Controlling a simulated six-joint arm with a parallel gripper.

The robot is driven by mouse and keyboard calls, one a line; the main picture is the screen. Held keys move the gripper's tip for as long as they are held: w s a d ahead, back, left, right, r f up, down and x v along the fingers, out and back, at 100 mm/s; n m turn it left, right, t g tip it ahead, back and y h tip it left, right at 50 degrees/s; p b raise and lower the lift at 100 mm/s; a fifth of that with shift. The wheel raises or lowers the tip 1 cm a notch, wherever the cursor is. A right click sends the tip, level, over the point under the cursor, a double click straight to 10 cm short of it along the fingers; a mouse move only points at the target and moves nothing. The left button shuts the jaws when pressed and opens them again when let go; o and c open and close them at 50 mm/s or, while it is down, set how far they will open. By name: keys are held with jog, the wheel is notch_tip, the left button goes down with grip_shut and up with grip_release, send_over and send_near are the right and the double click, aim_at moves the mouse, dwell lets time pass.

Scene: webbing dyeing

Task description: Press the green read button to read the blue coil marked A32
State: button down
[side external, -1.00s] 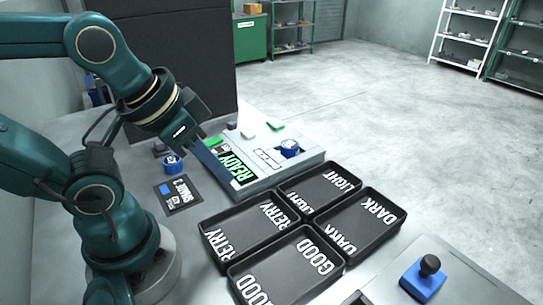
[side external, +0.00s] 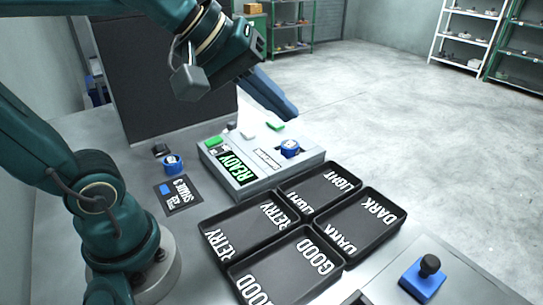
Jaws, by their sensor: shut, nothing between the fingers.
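The grey reader (side external: 262,175) stands on the table with its screen (side external: 237,170) showing READY. A blue coil (side external: 289,149) sits on the reader's right part; its marking is too small to read. A green button-like block (side external: 214,141) is at the reader's left end. Another green piece (side external: 275,126) shows at the reader's back edge; I cannot tell which is the read button. My gripper (side external: 292,112) is shut and empty, its blue fingers pointing down-right, apparently above the reader's back edge and apart from the coil.
A second blue coil (side external: 173,164) stands on the table left of the reader, near a dark SHADE 3 card (side external: 180,196). Black trays marked RETRY (side external: 222,258), GOOD (side external: 338,272), LIGHT (side external: 358,183) and DARK (side external: 402,222) lie in front. A blue stamp-like block (side external: 422,284) is at lower right.

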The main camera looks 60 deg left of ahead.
jog(key=w+a+r+n+t, duration=0.1)
jog(key=w+a+r+n, duration=0.25)
jog(key=w+n, duration=0.45)
jog(key=n+y, duration=0.3)
jog(key=n, duration=0.9)
send_over(272, 124)
notch_tip(272, 124, down, 12)
jog(key=r, duration=0.1)
jog(key=shift+a+f, duration=0.1)
jog(key=shift+f, duration=0.15)
jog(key=shift+f, duration=4.35)
jog(key=shift+f, duration=0.45)
